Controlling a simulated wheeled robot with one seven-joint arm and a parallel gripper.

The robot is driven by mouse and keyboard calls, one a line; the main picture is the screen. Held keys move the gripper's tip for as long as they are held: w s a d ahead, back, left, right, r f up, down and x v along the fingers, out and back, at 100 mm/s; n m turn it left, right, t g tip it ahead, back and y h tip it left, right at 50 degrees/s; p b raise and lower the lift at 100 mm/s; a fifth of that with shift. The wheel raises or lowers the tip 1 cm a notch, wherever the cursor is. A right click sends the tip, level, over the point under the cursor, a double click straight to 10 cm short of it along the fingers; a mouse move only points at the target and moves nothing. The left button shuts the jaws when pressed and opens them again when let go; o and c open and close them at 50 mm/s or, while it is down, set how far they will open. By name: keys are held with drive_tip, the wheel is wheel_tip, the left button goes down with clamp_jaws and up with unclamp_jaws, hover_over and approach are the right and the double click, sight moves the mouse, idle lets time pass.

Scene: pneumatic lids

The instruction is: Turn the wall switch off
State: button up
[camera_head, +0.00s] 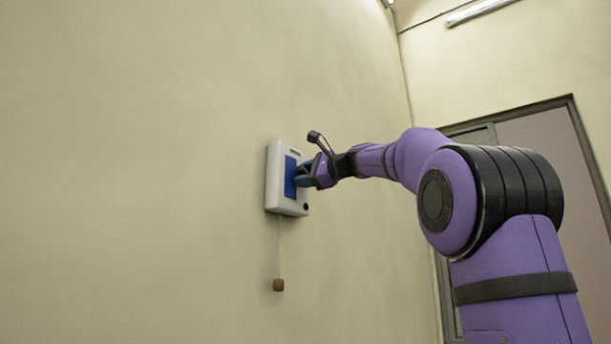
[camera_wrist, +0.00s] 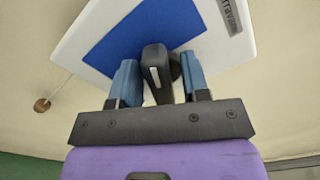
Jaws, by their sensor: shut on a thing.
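The wall switch is a white box (camera_head: 273,178) with a blue front panel, fixed to the beige wall. In the wrist view its white plate and blue panel (camera_wrist: 133,32) fill the top. My gripper (camera_head: 301,175) is at the right part of the blue panel. In the wrist view, its two blue fingers stand on either side of a dark grey lever (camera_wrist: 155,66), and it is shut on that lever. The arm hides the lever in the head view, so I cannot tell its on or off position. A dark round part shows just behind the lever.
A small black knob (camera_head: 306,207) is on the box's lower right. A thin cord with a brown bob (camera_head: 278,285) hangs below the box, also seen in the wrist view (camera_wrist: 42,105). A door frame (camera_head: 583,140) is at the right. The wall left of the box is bare.

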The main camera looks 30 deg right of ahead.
drive_tip(key=n, duration=0.5)
drive_tip(key=shift+f, duration=0.2)
drive_tip(key=shift+n, duration=0.3)
drive_tip(key=o, duration=0.5)
drive_tip(key=v, duration=1)
drive_tip(key=shift+s+d, duration=0.15)
drive_tip(key=shift+s, duration=0.25)
